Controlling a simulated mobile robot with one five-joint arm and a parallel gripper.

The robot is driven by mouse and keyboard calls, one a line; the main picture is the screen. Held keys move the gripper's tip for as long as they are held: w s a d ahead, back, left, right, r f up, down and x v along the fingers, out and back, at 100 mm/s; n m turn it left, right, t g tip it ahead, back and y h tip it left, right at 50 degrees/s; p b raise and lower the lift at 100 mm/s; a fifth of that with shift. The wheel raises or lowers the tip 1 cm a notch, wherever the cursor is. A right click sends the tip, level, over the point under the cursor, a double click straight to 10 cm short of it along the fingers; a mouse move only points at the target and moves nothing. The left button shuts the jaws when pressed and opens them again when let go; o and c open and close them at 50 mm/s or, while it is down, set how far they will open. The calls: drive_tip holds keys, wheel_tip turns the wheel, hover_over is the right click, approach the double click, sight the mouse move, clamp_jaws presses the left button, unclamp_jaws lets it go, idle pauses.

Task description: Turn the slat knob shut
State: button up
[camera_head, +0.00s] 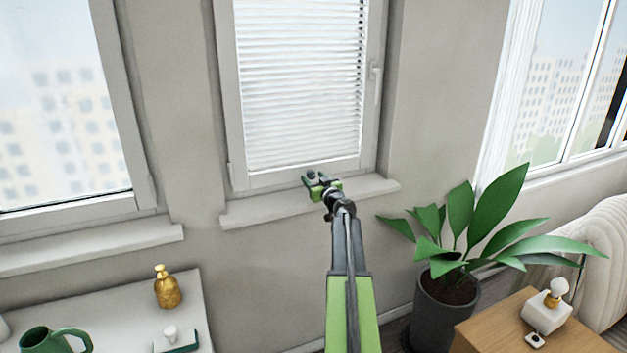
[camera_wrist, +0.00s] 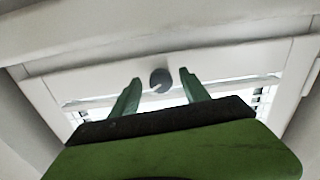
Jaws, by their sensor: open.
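The slat knob (camera_wrist: 160,79) is a round dark grey knob with a pale pointer mark, set on the white window frame in the wrist view. The mark slants toward the lower left. My gripper (camera_wrist: 159,77) is open, with one green finger on each side of the knob and a visible gap to both. I cannot tell whether the fingertips reach past its face. In the head view my gripper (camera_head: 322,184) is at the bottom of the middle window, just above the sill, and I cannot clearly pick out the knob there. White slats (camera_head: 300,85) fill that window.
The window sill (camera_head: 270,207) runs just below my gripper. A window handle (camera_head: 375,82) is on the right of the frame. A large potted plant (camera_head: 440,312) stands to the right of my arm. A gold bottle (camera_head: 167,288) and a green jug (camera_head: 48,342) are at lower left.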

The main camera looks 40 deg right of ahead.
drive_tip(key=shift+a, duration=0.1)
drive_tip(key=shift+c, duration=0.2)
clamp_jaws()
drive_tip(key=shift+m, duration=0.4)
drive_tip(key=m, duration=0.4)
drive_tip(key=shift+m, duration=0.3)
drive_tip(key=m, duration=1.2)
drive_tip(key=shift+w+r+m, duration=0.1)
drive_tip(key=shift+r+m, duration=0.05)
drive_tip(key=shift+m, duration=0.25)
drive_tip(key=m, duration=0.5)
drive_tip(key=shift+m, duration=0.3)
